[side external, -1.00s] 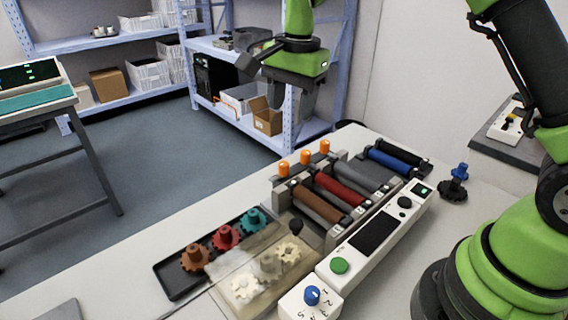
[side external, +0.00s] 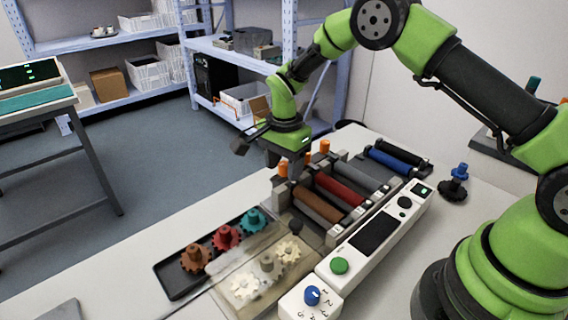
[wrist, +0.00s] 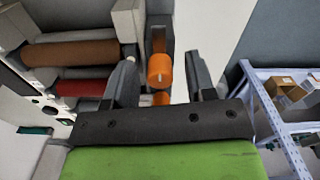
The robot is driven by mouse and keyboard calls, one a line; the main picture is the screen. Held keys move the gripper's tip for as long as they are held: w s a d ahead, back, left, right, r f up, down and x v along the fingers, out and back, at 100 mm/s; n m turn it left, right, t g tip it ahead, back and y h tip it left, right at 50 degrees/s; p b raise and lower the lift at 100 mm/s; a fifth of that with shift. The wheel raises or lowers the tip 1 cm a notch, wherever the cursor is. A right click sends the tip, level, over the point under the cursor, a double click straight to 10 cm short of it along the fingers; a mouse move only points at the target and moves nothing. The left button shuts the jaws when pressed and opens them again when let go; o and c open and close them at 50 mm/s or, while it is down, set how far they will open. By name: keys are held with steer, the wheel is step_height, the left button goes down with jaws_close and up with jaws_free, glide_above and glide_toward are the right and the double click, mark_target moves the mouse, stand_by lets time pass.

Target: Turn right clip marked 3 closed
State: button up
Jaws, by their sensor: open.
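Three orange clips stand along the far edge of the roller unit: a left one (side external: 283,169), a middle one (side external: 308,157) and a right one (side external: 325,147). No number on them can be read. My gripper (wrist: 161,62) is open, low over the left end of this row in the side view. In the wrist view an orange clip (wrist: 160,71) lies between its spread fingers, with a gap on both sides. A second orange clip (wrist: 160,98) shows partly, close to the gripper body. My gripper hides part of the left clip's surroundings in the side view.
Brown (side external: 318,205), red (side external: 341,187), grey, blue and black rollers lie beside the clips. A white control panel (side external: 352,256) runs along the front. A black tray (side external: 176,284) with gears and a pale block with more gears are at left.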

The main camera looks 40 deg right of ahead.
steer(key=shift+f, duration=0.1)
steer(key=c, duration=0.9)
steer(key=shift+c, duration=0.2)
steer(key=shift+n, duration=0.4)
steer(key=n, duration=0.8)
steer(key=shift+n, duration=0.3)
steer(key=n, duration=0.4)
steer(key=shift+n, duration=2.2)
